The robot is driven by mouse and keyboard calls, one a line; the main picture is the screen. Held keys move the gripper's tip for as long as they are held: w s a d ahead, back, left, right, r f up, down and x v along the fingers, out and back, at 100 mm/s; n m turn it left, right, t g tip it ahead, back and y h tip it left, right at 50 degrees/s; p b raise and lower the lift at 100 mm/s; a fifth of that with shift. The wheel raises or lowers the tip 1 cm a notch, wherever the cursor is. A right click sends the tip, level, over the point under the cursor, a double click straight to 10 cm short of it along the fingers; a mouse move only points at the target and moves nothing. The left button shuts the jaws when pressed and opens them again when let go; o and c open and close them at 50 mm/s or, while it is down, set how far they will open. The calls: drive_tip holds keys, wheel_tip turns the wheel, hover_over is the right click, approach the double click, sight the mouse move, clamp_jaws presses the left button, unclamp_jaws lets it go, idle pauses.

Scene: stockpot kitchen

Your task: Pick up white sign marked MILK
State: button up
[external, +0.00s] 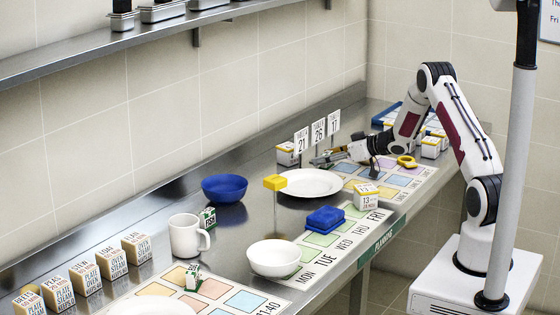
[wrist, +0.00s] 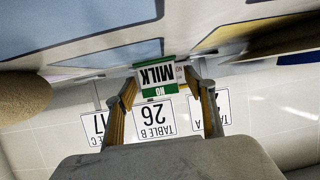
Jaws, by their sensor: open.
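The white sign marked MILK (wrist: 156,74), with green bands, is upside down in the wrist view. It sits between the two fingertips of my gripper (wrist: 160,84), close to them. The fingers are apart, one on each side of the sign, and I see no clear contact. In the external view my gripper (external: 326,158) is low over the counter behind the white plate, by the numbered table signs. The MILK sign is mostly hidden there by the gripper.
Table signs 21 (external: 301,142), 26 (external: 319,133) and 17 (external: 334,123) stand just behind my gripper. A white plate (external: 308,184) lies in front. A blue bowl (external: 224,188), yellow block (external: 275,182) and blue sponge-like block (external: 325,218) are nearby.

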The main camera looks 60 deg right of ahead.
sight(327, 153)
drive_tip(key=shift+c, duration=0.3)
drive_tip(key=c, duration=1.1)
drive_tip(key=shift+r, duration=0.1)
wheel_tip(327, 153, up, 18)
idle(0.6)
